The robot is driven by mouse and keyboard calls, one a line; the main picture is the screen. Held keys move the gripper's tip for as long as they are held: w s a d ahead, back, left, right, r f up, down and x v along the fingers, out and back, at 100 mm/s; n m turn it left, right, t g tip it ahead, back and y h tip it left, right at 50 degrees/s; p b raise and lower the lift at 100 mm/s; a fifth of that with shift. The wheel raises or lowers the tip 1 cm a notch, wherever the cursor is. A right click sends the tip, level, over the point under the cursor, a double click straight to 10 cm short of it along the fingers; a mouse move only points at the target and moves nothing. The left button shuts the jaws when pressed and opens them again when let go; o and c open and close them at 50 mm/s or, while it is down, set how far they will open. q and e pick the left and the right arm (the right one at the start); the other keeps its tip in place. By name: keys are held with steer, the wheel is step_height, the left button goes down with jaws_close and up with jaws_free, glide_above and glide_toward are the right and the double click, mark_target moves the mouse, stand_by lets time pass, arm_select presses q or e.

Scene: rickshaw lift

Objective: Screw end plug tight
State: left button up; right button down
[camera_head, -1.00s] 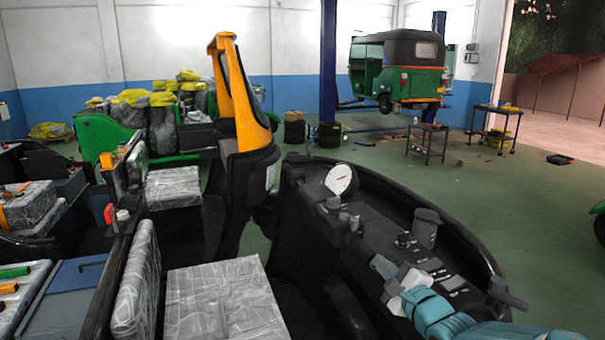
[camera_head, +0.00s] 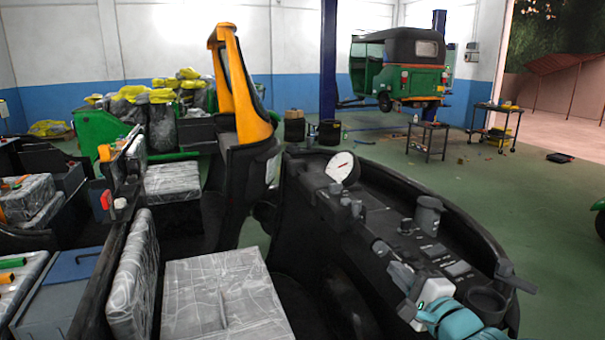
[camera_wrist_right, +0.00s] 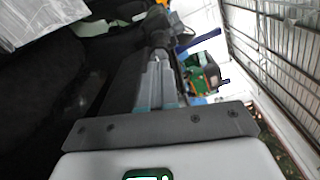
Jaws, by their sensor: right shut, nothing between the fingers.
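I cannot pick out the end plug with certainty. A small grey capped fitting (camera_head: 381,248) sticks up from the black console (camera_head: 455,245) just ahead of my right gripper (camera_head: 393,266). My right gripper is shut and empty, low over the console on its near side. In the right wrist view its grey fingers (camera_wrist_right: 157,72) lie together and point at a dark cylindrical part (camera_wrist_right: 158,38) just beyond their tips. I cannot tell whether they touch it. My left gripper is in neither view.
A white dial gauge (camera_head: 342,168) and several knobs and cups stand on the console. A plastic-wrapped seat (camera_head: 222,300) is to its left. An orange-and-black pillar (camera_head: 240,90) rises behind.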

mark_target(381, 249)
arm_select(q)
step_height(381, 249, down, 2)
arm_select(e)
steer(key=w+a+f+n, duration=0.1)
steer(key=w+a+n, duration=0.1)
steer(key=w, duration=0.3)
steer(key=shift+w+a+f+n, duration=0.3)
steer(key=shift+w+f+n, duration=0.1)
steer(key=shift+n, duration=0.2)
